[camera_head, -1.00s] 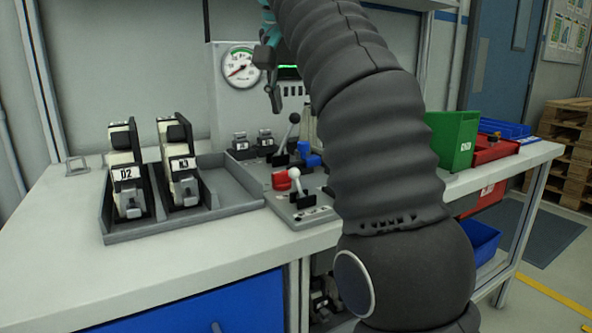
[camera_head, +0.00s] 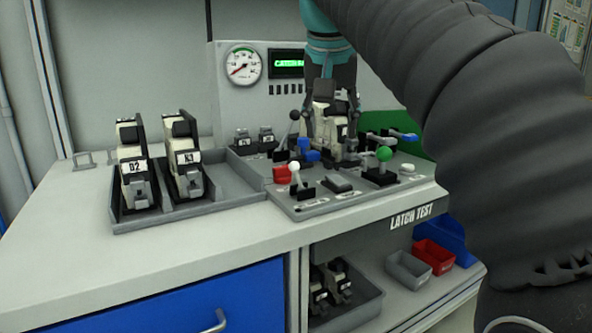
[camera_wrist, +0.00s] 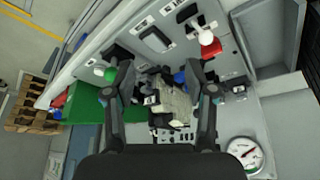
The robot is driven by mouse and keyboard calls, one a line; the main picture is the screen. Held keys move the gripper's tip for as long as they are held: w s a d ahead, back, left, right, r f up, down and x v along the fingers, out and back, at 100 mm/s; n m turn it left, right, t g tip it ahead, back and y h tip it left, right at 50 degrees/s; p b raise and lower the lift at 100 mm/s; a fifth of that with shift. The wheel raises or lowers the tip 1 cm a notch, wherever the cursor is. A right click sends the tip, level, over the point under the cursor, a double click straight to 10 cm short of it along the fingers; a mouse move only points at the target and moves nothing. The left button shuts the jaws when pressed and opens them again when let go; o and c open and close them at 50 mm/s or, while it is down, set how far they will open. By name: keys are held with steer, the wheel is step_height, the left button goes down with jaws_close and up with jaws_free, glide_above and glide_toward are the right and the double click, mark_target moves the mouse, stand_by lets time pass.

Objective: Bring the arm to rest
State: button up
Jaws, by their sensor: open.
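My gripper (camera_head: 332,125) hangs pointing down over the latch test station (camera_head: 340,205), at a beige and black latch unit (camera_head: 324,112) standing there. In the wrist view my gripper (camera_wrist: 158,75) has its two fingers spread, with the latch unit (camera_wrist: 175,105) between and beyond them. I cannot tell whether a finger touches it. My dark sleeved arm fills the right side of the head view and hides the bench's right end.
A grey tray (camera_head: 235,192) holds two upright units, D2 (camera_head: 134,165) and K3 (camera_head: 184,160). The station bears a white-knobbed lever (camera_head: 294,168), a green-knobbed lever (camera_head: 384,155) and blue handles. A gauge (camera_head: 243,64) is behind. The bench's left front is clear.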

steer(key=s+d+f, duration=0.3)
steer(key=s+f, duration=0.4)
steer(key=f, duration=0.4)
steer(key=s+d+f+n, duration=0.1)
steer(key=s+d+f, duration=0.2)
steer(key=s+f, duration=0.3)
steer(key=s+d+f+y, duration=0.1)
steer(key=s+d+f, duration=0.3)
steer(key=f, duration=1.1)
steer(key=s, duration=0.3)
steer(key=shift+s+f+n+t, duration=0.3)
steer(key=shift+s+t, duration=0.05)
steer(key=shift+t, duration=0.05)
